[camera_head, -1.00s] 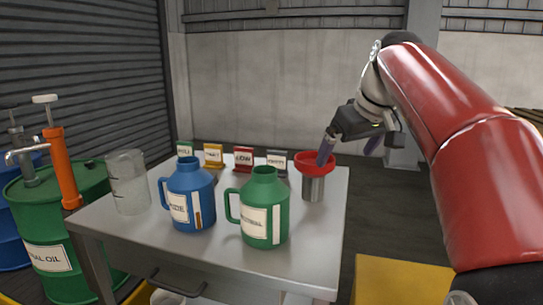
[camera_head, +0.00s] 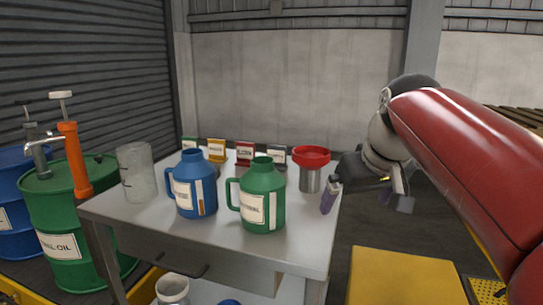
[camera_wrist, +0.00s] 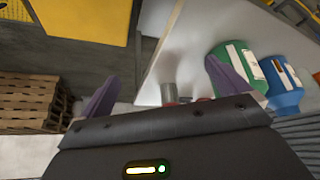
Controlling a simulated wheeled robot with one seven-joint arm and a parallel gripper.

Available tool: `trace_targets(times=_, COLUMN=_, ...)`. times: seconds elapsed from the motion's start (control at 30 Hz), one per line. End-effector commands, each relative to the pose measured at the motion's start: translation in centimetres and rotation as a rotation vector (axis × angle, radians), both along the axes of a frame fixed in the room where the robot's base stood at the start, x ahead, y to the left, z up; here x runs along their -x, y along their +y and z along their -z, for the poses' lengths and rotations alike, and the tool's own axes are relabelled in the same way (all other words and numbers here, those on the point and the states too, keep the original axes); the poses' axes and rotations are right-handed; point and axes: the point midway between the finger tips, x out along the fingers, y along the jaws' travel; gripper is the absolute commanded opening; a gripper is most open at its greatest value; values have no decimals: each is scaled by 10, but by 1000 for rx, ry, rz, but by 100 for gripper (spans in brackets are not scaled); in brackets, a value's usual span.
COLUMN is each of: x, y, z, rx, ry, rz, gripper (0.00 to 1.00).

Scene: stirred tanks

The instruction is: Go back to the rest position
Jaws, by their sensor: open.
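My gripper (camera_head: 367,200) is open and empty at the right edge of the table, below and to the right of the metal cup with the red funnel (camera_head: 311,157). Its two purple fingers also show wide apart in the wrist view (camera_wrist: 165,88), with nothing held between them. The metal cup (camera_wrist: 168,92) shows there beyond the fingers, on the table. My red arm reaches in from the right in the head view.
The table (camera_head: 215,245) bears a blue jug (camera_head: 188,185), a green jug (camera_head: 265,195), a clear beaker (camera_head: 135,172) and several small label stands. A green drum (camera_head: 65,215) with an orange pump stands at left. A yellow block (camera_head: 405,275) is at front right; pallets (camera_wrist: 30,100) lie beyond.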

Motion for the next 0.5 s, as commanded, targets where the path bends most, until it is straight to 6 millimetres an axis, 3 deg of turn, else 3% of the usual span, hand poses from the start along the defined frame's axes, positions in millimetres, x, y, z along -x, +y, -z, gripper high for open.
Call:
trace_targets(times=0.17, x=64, y=3, z=55, rx=-5, ry=4, rz=90, gripper=100)
trace_targets(times=0.3, x=114, y=3, z=111, rx=-15, ry=1, rz=162, gripper=100)
trace_targets(times=0.5, x=158, y=1, z=170, rx=-25, ry=0, rz=221, gripper=100)
